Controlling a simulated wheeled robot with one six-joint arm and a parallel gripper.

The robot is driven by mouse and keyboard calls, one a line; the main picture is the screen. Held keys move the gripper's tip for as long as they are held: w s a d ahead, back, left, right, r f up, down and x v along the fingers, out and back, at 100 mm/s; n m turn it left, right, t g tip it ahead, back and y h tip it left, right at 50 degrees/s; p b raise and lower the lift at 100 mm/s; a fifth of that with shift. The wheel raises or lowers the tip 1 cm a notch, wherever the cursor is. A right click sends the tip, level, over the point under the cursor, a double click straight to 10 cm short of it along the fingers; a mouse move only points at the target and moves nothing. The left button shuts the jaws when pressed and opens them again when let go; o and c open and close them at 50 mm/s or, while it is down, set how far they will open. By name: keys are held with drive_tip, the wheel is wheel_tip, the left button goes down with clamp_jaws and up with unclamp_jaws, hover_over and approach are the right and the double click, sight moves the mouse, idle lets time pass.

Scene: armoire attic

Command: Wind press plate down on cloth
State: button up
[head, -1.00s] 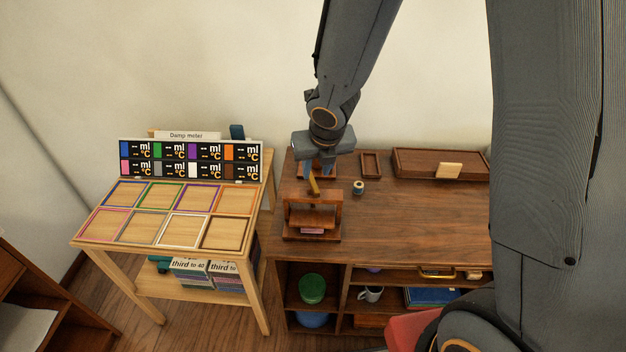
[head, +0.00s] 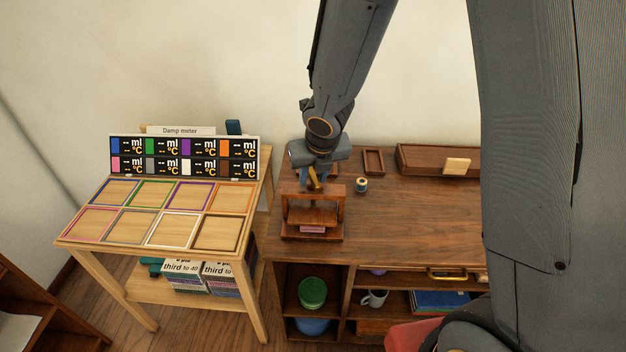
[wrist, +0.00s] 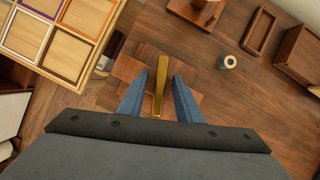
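The wooden press (head: 289,214) stands on the dark wooden cabinet top, at its left end. Its brass crank handle (head: 314,181) sticks up above the frame and shows as a long bar in the wrist view (wrist: 161,80). The press plate (head: 312,216) is inside the frame. Folded pink cloth (head: 312,229) lies below it on the press base. My gripper (wrist: 159,82) is over the press, with its blue fingers on either side of the brass handle and gaps visible beside it. It looks open. In the wrist view the handle and gripper hide much of the press.
A small spool (head: 361,185), a small tray (head: 373,161) and a long wooden box (head: 420,160) are on the cabinet top. The damp meter table (head: 85,247) with coloured frames stands to the left. The cabinet top right of the press is mostly clear.

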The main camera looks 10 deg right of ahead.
clamp_jaws()
drive_tip(key=shift+b, duration=0.45)
